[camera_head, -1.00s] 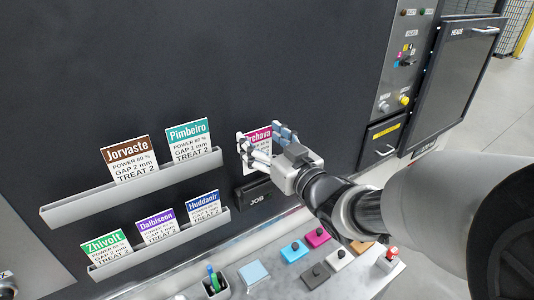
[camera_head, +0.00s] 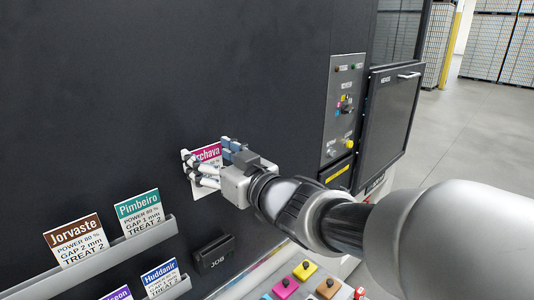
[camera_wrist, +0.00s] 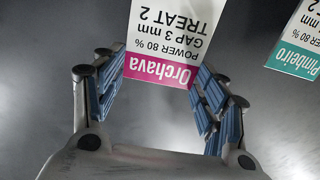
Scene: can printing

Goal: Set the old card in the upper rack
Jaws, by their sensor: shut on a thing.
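The old card, a white Orchava card (camera_head: 207,153) with a magenta band, is held by my gripper (camera_head: 213,161) in front of the dark panel. In the wrist view the card (camera_wrist: 172,38) appears upside down between the blue-padded fingers, and its magenta end is nearest the palm. The upper rack (camera_head: 105,260) is a grey ledge at lower left, below and left of my gripper. It holds the brown Jorvaste card (camera_head: 76,240) and, to its right, the teal Pimbeiro card (camera_head: 140,213). Pimbeiro also shows at the right of the wrist view (camera_wrist: 297,45).
The black JOB holder (camera_head: 215,257) below my gripper shows no card. The lower rack (camera_head: 174,292) holds the Huddanir card (camera_head: 161,278) and a purple card, partly cut off. Coloured blocks (camera_head: 285,287) lie on the bench at the bottom. A control panel (camera_head: 339,110) stands right.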

